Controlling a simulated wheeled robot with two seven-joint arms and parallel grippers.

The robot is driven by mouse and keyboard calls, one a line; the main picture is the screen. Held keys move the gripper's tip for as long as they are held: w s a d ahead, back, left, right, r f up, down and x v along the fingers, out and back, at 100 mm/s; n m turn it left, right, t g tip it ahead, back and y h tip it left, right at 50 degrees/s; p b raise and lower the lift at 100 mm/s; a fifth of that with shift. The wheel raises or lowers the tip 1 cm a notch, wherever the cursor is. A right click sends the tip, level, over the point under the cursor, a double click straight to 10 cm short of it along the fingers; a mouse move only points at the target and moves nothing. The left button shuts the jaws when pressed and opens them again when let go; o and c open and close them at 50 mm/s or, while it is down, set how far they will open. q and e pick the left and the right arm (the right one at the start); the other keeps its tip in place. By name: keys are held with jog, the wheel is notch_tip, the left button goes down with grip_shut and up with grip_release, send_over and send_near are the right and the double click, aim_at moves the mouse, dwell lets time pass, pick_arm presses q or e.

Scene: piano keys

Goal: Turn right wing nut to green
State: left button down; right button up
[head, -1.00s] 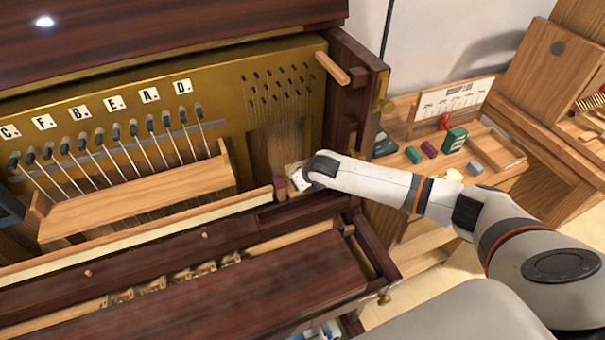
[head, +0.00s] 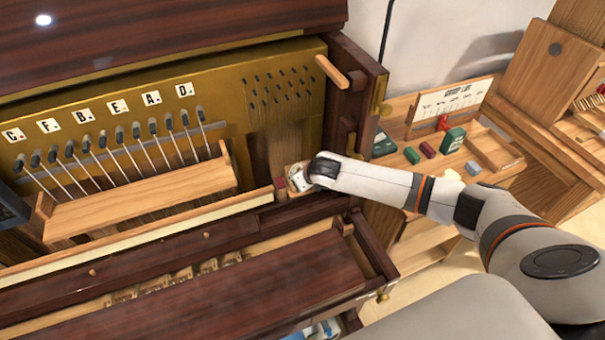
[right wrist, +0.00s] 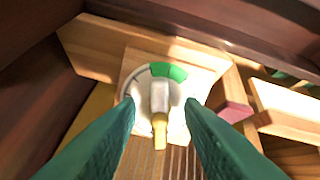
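In the right wrist view a pale dial plate (right wrist: 184,92) carries a dark arc with a green segment (right wrist: 170,71) at its top. The right wing nut (right wrist: 159,97) stands over the dial as a silver bar with a brass end toward my gripper. Its far end is beside the left part of the green. My right gripper (right wrist: 159,111) is open, with one teal finger on each side of the nut and gaps between. In the head view my right arm reaches the piano's right end; its fingers are hidden. My left gripper is out of view.
A wooden rail (head: 145,192) and lettered tuning pins fill the piano's left. A wooden peg (head: 332,69) juts out above the arm. A reddish block (right wrist: 235,110) sits right of the dial. A side bench (head: 400,160) with small coloured blocks stands at right.

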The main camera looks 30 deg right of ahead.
jog(key=c, duration=0.7)
jog(key=shift+r, duration=0.1)
jog(key=shift+c, duration=0.2)
jog(key=shift+m+p, duration=0.3)
jog(key=shift+p, duration=0.1)
jog(key=shift+m+p, duration=0.3)
jog(key=shift+m, duration=0.1)
